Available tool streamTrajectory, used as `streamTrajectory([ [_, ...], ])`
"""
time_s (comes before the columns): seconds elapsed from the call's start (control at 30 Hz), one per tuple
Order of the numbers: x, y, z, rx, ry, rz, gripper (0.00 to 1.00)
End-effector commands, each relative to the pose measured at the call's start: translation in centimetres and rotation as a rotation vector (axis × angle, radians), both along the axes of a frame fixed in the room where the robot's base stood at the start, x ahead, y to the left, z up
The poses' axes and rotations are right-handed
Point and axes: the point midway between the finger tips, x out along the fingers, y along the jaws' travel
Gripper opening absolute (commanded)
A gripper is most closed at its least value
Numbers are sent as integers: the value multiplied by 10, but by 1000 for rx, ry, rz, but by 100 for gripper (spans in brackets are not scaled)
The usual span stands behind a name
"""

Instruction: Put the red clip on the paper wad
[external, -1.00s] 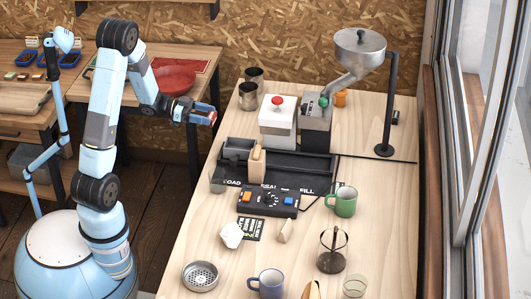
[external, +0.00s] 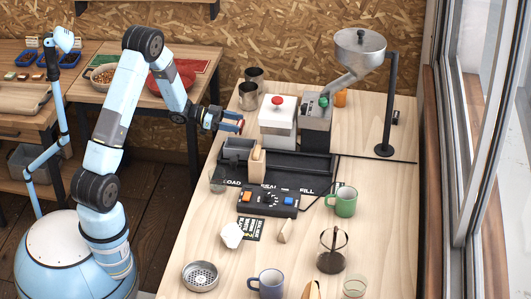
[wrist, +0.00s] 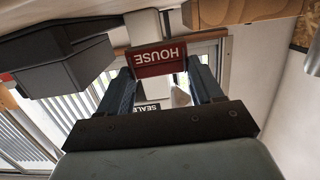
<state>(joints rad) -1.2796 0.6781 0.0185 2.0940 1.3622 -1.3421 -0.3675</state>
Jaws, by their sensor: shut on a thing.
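My gripper (external: 233,122) is shut on the red clip (wrist: 158,59), which carries the word HOUSE and sits between the two dark fingers in the wrist view. In the external view only a small red bit of the clip (external: 241,123) shows at the fingertips. My gripper is in the air near the back left of the long table, left of the white box with a red knob. The paper wad (external: 232,235), white and crumpled, lies on the table towards the front left, well away from my gripper and beside a black printed card (external: 250,229).
A black tray (external: 287,185) with a grey bin and a wooden piece stands between my gripper and the wad. A control box (external: 268,202), green mug (external: 345,201), strainer (external: 200,276) and blue mug (external: 270,283) stand nearby. Metal cups (external: 248,96) stand behind.

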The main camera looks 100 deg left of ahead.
Motion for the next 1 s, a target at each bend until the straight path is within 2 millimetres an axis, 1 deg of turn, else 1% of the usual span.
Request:
streamTrajectory([
  [0.1, 6, 6, -11, -2, 0, -1, 37],
  [0.2, 5, 5, -26, -4, 0, 1, 37],
  [0.3, 5, 5, -35, -3, 0, 0, 37],
  [0.73, 5, 5, -39, -1, 0, 0, 37],
  [0.77, 5, 5, -39, 0, 0, 0, 67],
  [1.0, 5, 5, -39, 0, 0, 0, 90],
])
